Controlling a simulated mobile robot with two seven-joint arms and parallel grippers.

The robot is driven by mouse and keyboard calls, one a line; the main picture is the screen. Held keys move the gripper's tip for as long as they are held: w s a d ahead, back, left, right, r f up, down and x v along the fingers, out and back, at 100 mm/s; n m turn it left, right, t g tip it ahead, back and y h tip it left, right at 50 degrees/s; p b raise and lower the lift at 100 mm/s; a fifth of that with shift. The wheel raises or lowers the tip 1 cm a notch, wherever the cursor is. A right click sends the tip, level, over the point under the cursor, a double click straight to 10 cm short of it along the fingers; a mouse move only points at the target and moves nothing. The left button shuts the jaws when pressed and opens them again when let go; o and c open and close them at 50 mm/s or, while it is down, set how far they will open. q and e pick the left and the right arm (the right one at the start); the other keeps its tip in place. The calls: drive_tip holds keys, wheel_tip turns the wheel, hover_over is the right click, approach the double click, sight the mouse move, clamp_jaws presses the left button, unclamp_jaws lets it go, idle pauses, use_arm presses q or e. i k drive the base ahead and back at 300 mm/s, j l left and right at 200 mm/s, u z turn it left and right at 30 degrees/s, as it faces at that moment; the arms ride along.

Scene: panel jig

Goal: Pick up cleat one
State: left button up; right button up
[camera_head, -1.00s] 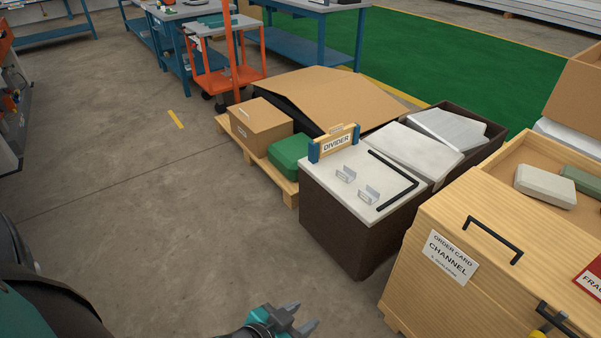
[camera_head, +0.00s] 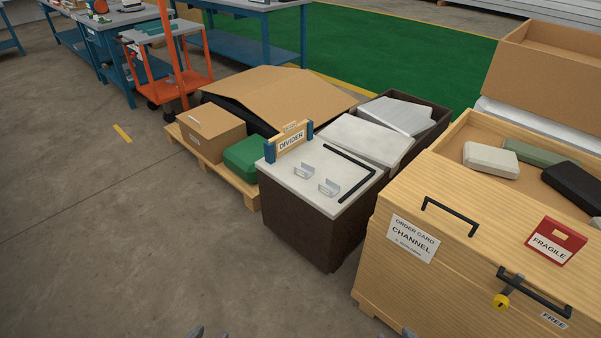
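Two small grey metal channel-shaped pieces, a left one (camera_head: 304,171) and a right one (camera_head: 328,188), lie on the pale top (camera_head: 292,183) of a dark brown box. They look like the cleats; I cannot tell which is cleat one. My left gripper (camera_head: 211,334) shows only its fingertips at the bottom edge, apart and with nothing seen between them. My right gripper (camera_head: 404,333) barely shows at the bottom edge, and its opening cannot be judged. Both are well away from the cleats in the picture.
A blue-ended divider block (camera_head: 291,143) stands at the box top's back edge, and a black L-shaped bar (camera_head: 352,165) lies along its right side. A wooden crate (camera_head: 400,275) with handles stands at right. A pallet (camera_head: 190,150) holds cartons behind. The floor at left is clear.

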sight(306, 171)
drive_tip(key=i+j+z, duration=0.2)
drive_tip(key=i+j, duration=0.15)
drive_tip(key=i, duration=0.15)
drive_tip(key=i+j+z, duration=0.15)
drive_tip(key=i+j, duration=0.3)
drive_tip(key=i+j+z, duration=0.2)
drive_tip(key=i+j, duration=0.25)
drive_tip(key=i+j+z, duration=0.15)
drive_tip(key=i+j, duration=0.25)
drive_tip(key=j, duration=0.15)
drive_tip(key=i+j+z, duration=0.2)
drive_tip(key=i+j, duration=0.15)
drive_tip(key=j, duration=0.25)
